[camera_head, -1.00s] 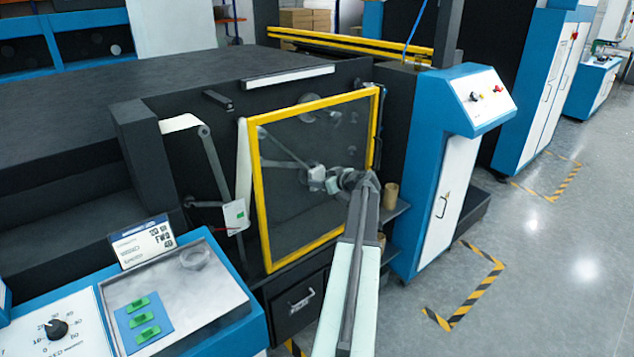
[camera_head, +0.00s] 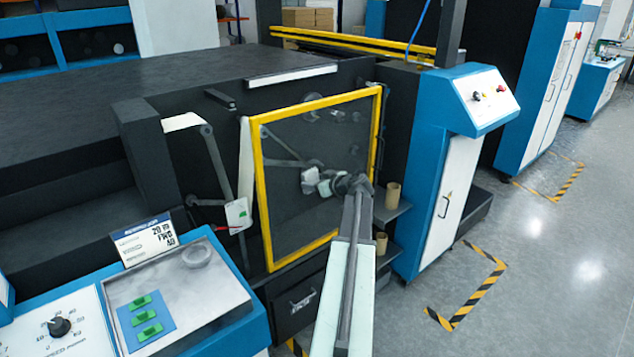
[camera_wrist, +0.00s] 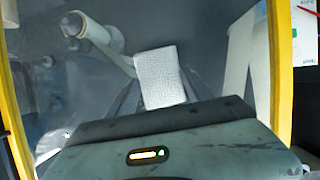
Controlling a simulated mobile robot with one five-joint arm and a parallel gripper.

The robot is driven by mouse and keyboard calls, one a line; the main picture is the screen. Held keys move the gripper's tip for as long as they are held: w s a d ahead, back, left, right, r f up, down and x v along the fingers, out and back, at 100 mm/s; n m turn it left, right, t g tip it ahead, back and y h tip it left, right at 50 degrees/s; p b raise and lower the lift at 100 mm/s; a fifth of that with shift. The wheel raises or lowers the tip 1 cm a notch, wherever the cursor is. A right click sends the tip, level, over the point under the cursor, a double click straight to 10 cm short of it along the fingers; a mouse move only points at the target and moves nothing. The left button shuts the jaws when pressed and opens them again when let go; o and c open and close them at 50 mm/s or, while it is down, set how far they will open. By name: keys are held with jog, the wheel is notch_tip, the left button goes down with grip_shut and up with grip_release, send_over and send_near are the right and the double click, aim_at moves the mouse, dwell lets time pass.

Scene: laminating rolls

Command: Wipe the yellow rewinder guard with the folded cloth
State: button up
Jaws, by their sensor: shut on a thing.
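The yellow rewinder guard (camera_head: 258,190) is a yellow frame around a clear, hazy panel on the dark machine. Its frame also shows at both sides of the wrist view (camera_wrist: 281,75). My gripper (camera_head: 318,182) is in front of the middle of the panel. It is shut on the folded cloth (camera_wrist: 161,76), a pale, textured pad that sticks out past the fingers toward the panel. The cloth looks close to the panel, but I cannot tell whether it touches. The fingers are mostly hidden behind my wrist in the wrist view.
A blue and white control cabinet (camera_head: 432,170) stands right of the guard. A console (camera_head: 215,285) with green pieces on a blue mat is at the lower left. Cardboard cores (camera_head: 392,195) sit on a shelf right of the guard. Open floor (camera_head: 560,270) lies at the right.

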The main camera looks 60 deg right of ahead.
jog(key=shift+s, duration=0.15)
jog(key=shift+s+a, duration=0.3)
jog(key=shift+s, duration=0.6)
jog(key=shift+s+a, duration=0.35)
jog(key=shift+s, duration=0.55)
jog(key=shift+s+a, duration=0.3)
jog(key=shift+s, duration=0.6)
jog(key=s, duration=0.1)
jog(key=s+a, duration=0.1)
jog(key=s, duration=0.1)
